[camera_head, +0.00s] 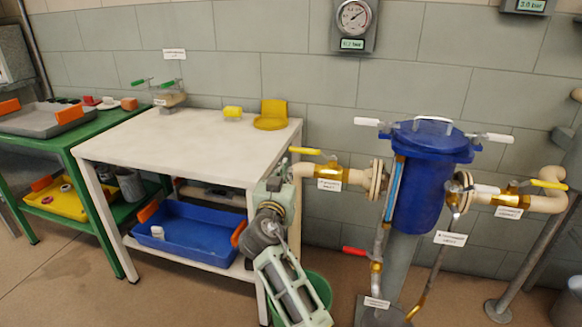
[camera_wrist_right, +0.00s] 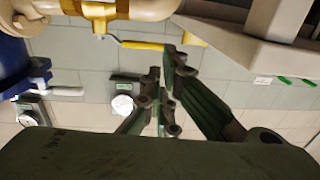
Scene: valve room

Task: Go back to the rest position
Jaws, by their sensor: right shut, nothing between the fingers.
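My right gripper (camera_head: 284,171) is beside the right edge of the white table (camera_head: 160,140), left of the yellow-handled inlet valve (camera_head: 327,171). My grey-green right arm reaches up to it from the bottom of the head view and hides part of it. In the right wrist view, which is turned upside down, its dark fingers (camera_wrist_right: 164,72) are together with nothing between them. The yellow valve lever (camera_wrist_right: 140,44) and a pipe show beyond the fingers there. My left gripper is not in the head view.
A blue filter vessel (camera_head: 425,175) with pipes stands to the right. A green bucket (camera_head: 320,286) is behind my arm. A blue tray (camera_head: 188,232) sits on the lower shelf. A yellow holder (camera_head: 272,114) is on the tabletop. A green bench (camera_head: 50,140) stands left.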

